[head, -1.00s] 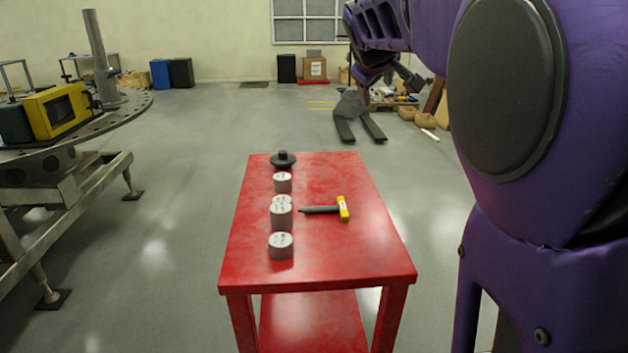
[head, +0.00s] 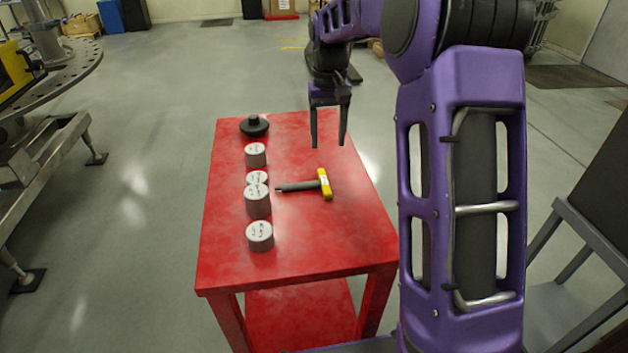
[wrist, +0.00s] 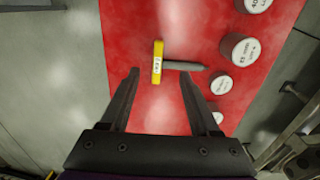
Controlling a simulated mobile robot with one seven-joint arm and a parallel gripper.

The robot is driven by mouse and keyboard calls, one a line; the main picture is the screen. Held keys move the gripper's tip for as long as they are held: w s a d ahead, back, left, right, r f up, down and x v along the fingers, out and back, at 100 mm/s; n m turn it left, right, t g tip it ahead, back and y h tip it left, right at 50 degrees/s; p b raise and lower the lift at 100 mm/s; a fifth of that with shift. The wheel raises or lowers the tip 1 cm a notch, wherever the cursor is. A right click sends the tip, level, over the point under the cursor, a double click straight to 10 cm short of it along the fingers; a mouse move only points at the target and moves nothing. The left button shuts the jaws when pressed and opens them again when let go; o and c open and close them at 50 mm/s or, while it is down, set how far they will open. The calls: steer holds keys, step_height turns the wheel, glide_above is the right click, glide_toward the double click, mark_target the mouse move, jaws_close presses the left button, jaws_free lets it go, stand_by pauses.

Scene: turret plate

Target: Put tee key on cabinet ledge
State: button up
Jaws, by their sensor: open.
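The tee key (head: 312,185) lies flat on the red table. It has a yellow crossbar handle at the right and a dark grey shaft pointing left. In the wrist view the tee key (wrist: 172,65) lies ahead of the fingertips, with its yellow handle between their lines and its shaft pointing right. My gripper (head: 328,145) is open and empty, above the far right part of the table, beyond the tee key. Its two fingers also show in the wrist view (wrist: 160,75). I cannot make out a cabinet ledge for certain in these frames.
Several grey cylinders with labelled tops, such as the front one (head: 260,236), stand in a row left of the tee key on the red table (head: 310,255). A black knobbed disc (head: 254,126) sits at the far left corner. A round plate (head: 60,75) stands left.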

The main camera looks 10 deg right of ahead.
glide_above(327, 190)
steer(key=f, duration=0.9)
steer(key=shift+s+a+f, duration=0.1)
steer(key=shift+s+f, duration=0.1)
steer(key=shift+f, duration=0.2)
steer(key=shift+w+f, duration=0.2)
steer(key=shift+f, duration=2.65)
jaws_close()
steer(key=shift+r, duration=0.1)
